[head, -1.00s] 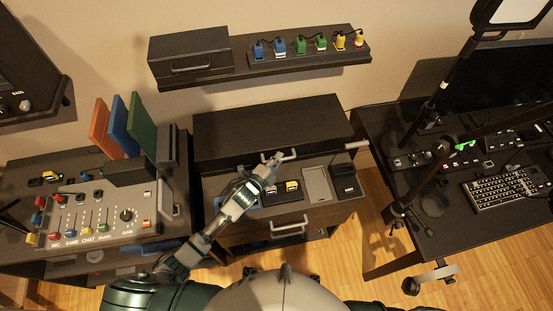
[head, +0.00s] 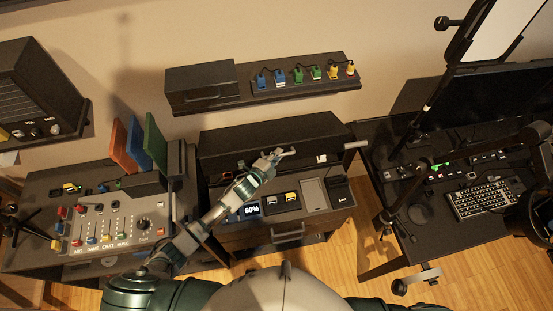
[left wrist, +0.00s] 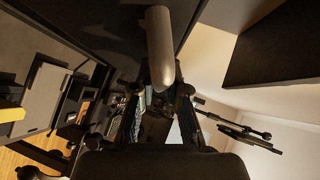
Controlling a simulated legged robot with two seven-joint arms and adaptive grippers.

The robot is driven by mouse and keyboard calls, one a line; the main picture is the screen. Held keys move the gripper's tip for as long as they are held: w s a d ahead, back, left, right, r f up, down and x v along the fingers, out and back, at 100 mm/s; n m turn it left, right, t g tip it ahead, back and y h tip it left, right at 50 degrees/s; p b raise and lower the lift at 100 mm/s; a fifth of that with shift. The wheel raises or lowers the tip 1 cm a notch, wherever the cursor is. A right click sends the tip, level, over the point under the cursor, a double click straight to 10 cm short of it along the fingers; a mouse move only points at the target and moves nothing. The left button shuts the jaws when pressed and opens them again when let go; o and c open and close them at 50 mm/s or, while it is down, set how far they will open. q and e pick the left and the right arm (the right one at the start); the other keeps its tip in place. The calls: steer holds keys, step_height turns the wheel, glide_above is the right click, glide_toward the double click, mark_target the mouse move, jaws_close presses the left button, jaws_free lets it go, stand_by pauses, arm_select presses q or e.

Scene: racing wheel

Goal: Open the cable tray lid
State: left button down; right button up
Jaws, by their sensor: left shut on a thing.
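The cable tray lid (head: 265,138) is the wide dark panel on the middle cabinet in the head view. Its front edge is raised, and a dark gap with small pale items shows beneath it. Its light handle (head: 288,152) is at the front edge; in the left wrist view the handle (left wrist: 160,45) is a thick grey bar in front of the fingers. My left gripper (head: 268,162) is shut on this handle, and its fingers also show in the left wrist view (left wrist: 158,90). Most of the tray's inside is hidden. My right gripper is not in view.
A wall shelf (head: 305,91) with colored plugs and a dark box (head: 200,84) hangs above the lid. A mixer panel (head: 110,225) and upright colored panels (head: 135,143) stand left. A desk with a keyboard (head: 492,193) is right. A display reading 60% (head: 251,211) lies below my gripper.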

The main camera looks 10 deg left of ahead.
mark_target(278, 145)
arm_select(q)
steer(key=shift+w+r+p, duration=0.3)
steer(key=shift+r+p, duration=0.1)
steer(key=shift+r, duration=0.3)
steer(key=shift+w+r+p, duration=0.25)
steer(key=shift+r+p, duration=0.1)
steer(key=shift+r, duration=0.35)
steer(key=shift+w+r+p, duration=0.3)
steer(key=shift+r+p, duration=0.1)
steer(key=shift+r, duration=0.3)
steer(key=shift+a, duration=0.1)
steer(key=c, duration=1.2)
jaws_free()
steer(key=shift+f, duration=0.15)
steer(key=v, duration=1.1)
steer(key=shift+s, duration=0.3)
